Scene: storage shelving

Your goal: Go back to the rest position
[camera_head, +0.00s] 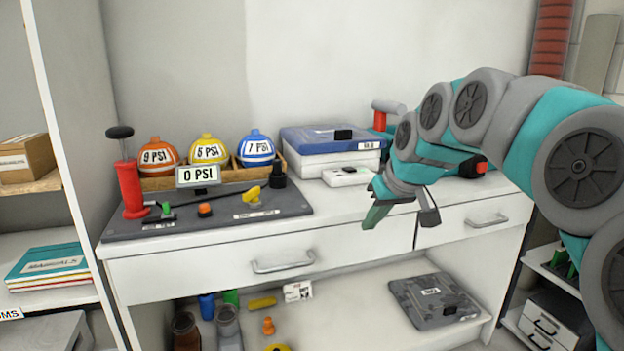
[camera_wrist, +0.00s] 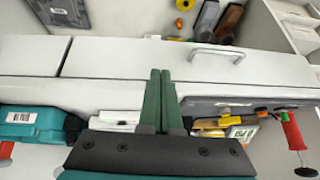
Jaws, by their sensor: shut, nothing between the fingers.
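My gripper (camera_head: 374,218) hangs in front of the counter's drawer fronts, right of the middle in the head view. In the wrist view my gripper (camera_wrist: 160,74) shows its two green fingers pressed together, with nothing between them. My teal and grey arm reaches in from the right, bent above the right end of the counter (camera_head: 350,205). The gripper appears apart from the counter and the objects on it.
A dark board (camera_head: 270,212) carries a red hand pump (camera_head: 131,188), a 0 PSI display (camera_head: 198,175) and small parts. Behind it are orange, yellow and blue domes. A blue-lidded case (camera_head: 320,140) stands right of them. Drawer handles (camera_head: 283,264) protrude. A lower shelf holds a grey case (camera_head: 434,300).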

